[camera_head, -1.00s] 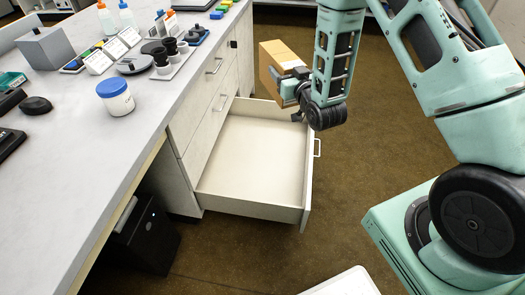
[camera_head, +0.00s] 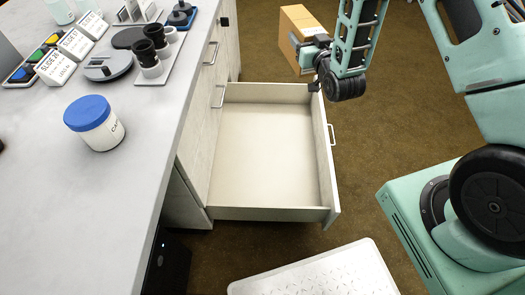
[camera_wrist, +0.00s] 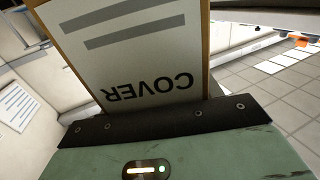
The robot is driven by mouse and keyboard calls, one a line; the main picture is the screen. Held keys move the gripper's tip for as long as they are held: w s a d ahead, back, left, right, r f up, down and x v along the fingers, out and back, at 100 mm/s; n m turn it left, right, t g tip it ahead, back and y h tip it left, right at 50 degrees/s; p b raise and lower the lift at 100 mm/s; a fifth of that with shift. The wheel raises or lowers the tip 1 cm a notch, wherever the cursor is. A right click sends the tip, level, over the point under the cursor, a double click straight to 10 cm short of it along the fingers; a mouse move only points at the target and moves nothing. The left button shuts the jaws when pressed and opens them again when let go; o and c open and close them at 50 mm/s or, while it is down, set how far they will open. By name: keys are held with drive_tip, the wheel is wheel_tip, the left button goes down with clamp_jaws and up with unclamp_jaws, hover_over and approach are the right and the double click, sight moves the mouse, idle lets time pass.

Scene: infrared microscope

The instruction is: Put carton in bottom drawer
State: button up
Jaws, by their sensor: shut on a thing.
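A brown carton (camera_head: 296,31) is held in my gripper (camera_head: 304,47) in the head view, at the top centre, beyond the far right corner of the open bottom drawer. In the wrist view the carton (camera_wrist: 140,45) fills the upper middle, with a white label reading "COVER" upside down. My gripper is shut on the carton; its fingertips are mostly hidden. The bottom drawer (camera_head: 265,155) is pulled out from the bench and its visible floor is empty.
The bench top (camera_head: 130,185) on the left carries a blue-lidded jar (camera_head: 96,124), slide boxes (camera_head: 56,67) and small instruments. Two closed drawers sit above the open one. A white plate-like surface (camera_head: 320,272) lies at the bottom. Brown floor is clear right of the drawer.

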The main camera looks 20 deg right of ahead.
drive_tip(key=w+a+f+b, duration=0.1)
drive_tip(key=a+f+b, duration=0.2)
drive_tip(key=f+b, duration=0.9)
drive_tip(key=w+a+f+b, duration=0.2)
drive_tip(key=a+f+b, duration=0.2)
drive_tip(key=f+b, duration=0.8)
drive_tip(key=w+a+f+y+b, duration=0.1)
drive_tip(key=w+a+f+b, duration=0.1)
drive_tip(key=f+b, duration=1)
wheel_tip(320, 180, down, 11)
drive_tip(key=shift+a+r+n, duration=0.15)
drive_tip(key=shift+a+n, duration=0.15)
drive_tip(key=shift+a, duration=0.35)
drive_tip(key=shift+f+b, duration=0.4)
drive_tip(key=shift+f, duration=0.2)
drive_tip(key=o, duration=1.1)
drive_tip(key=shift+o, duration=0.2)
drive_tip(key=s+r+p, duration=0.1)
drive_tip(key=s+p, duration=0.3)
drive_tip(key=s, duration=0.3)
drive_tip(key=shift+s+d+p, duration=0.25)
drive_tip(key=shift+p, duration=0.15)
